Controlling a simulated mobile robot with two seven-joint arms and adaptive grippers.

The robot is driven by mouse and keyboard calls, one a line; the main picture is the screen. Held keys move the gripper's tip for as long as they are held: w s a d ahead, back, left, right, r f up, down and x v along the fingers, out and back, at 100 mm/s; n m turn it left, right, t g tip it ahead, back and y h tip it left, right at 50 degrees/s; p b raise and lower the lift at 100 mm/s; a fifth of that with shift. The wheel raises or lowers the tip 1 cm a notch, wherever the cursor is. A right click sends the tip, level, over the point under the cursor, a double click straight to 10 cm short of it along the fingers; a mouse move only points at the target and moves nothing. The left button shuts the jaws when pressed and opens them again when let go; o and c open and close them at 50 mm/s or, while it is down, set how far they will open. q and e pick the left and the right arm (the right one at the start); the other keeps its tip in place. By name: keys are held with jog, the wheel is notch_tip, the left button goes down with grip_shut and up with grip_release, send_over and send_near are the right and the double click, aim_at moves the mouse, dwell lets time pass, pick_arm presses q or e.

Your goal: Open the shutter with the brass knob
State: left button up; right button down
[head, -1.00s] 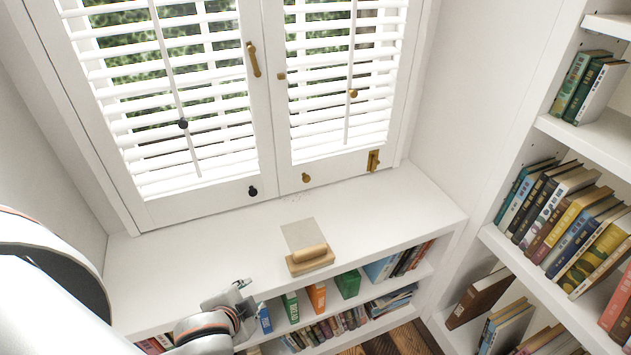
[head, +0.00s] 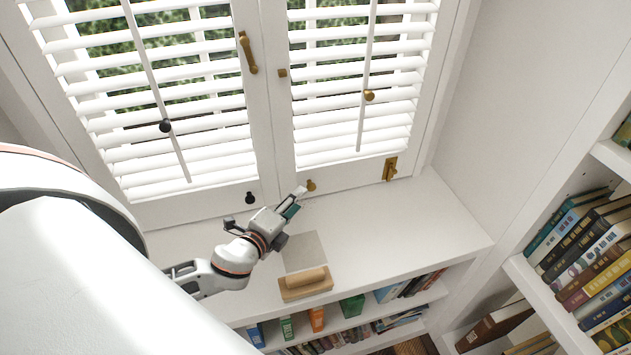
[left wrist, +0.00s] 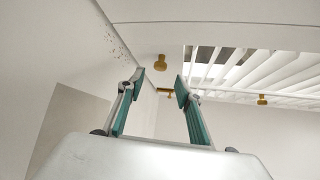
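The right shutter (head: 340,172) is closed in its white frame, with a brass knob (head: 311,186) on its bottom rail near the middle stile. The left shutter (head: 180,208), also closed, has a black knob (head: 249,198) on its bottom rail. My left gripper (head: 296,202) is just left of and below the brass knob in the head view. In the left wrist view, its teal-padded fingers (left wrist: 161,88) are apart and empty; the brass knob (left wrist: 160,62) shows beyond them, between the tips. Contact is not visible. My right gripper is out of view.
A wooden block with a handle and flat plate (head: 305,284) lies on the white ledge (head: 420,235) below my left gripper. Bookshelves (head: 505,262) stand right.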

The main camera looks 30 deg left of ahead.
aim_at(309, 189)
pick_arm(q)
jog(key=shift+x, duration=3.6)
